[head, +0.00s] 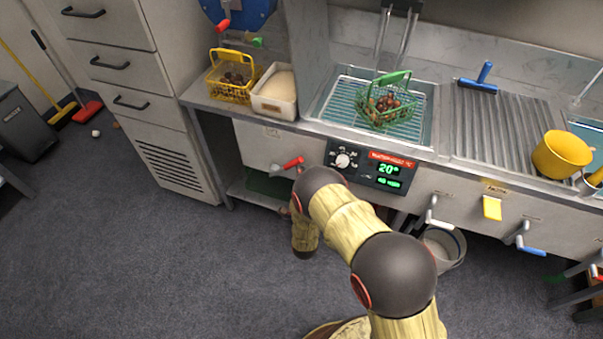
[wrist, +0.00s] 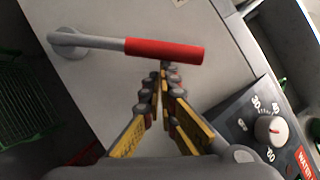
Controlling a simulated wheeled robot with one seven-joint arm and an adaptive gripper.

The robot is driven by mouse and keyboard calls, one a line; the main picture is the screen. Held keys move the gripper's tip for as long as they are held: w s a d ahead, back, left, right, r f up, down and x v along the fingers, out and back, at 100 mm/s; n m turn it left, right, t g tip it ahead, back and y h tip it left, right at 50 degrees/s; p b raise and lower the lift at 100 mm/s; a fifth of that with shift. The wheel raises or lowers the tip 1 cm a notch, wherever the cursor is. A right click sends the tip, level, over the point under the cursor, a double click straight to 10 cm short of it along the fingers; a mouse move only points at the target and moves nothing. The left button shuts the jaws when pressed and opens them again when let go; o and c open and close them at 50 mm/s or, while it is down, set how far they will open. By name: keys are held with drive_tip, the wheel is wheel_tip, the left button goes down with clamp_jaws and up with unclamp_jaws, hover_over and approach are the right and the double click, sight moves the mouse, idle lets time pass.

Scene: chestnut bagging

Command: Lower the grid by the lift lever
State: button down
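The lift lever's red handle (head: 292,163) sticks out from the counter front, left of the control panel. In the wrist view the handle (wrist: 165,50) lies across the upper middle on a grey arm, roughly level. My gripper (wrist: 163,74) points at the handle from below, its fingertips together with nothing between them. The tips are very close to the handle's underside near its free end; I cannot tell if they touch. In the head view my arm hides the gripper. The wire grid (head: 345,101) lies in the basin, with a green basket (head: 384,101) of chestnuts on it.
The control panel (head: 371,167) with a dial sits right of the lever; it also shows in the wrist view (wrist: 272,132). A yellow basket (head: 231,77) and a white tub (head: 275,91) stand left of the basin. Other levers and a bucket (head: 443,247) are at right.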

drive_tip(key=w+a+r+n+g+y+p, duration=0.1)
drive_tip(key=w+a+r+n+g+p, duration=0.2)
drive_tip(key=a+r+n, duration=0.4)
drive_tip(key=w+a+f+n+g+h, duration=0.1)
drive_tip(key=a+n, duration=0.1)
drive_tip(key=a, duration=0.4)
drive_tip(key=w+a+f+n+g, duration=0.1)
drive_tip(key=w+a+n, duration=0.1)
drive_tip(key=a, duration=0.3)
drive_tip(key=shift+w+a+n+g+h+p, duration=0.3)
drive_tip(key=shift+a+n+h, duration=0.1)
drive_tip(key=shift+n, duration=0.3)
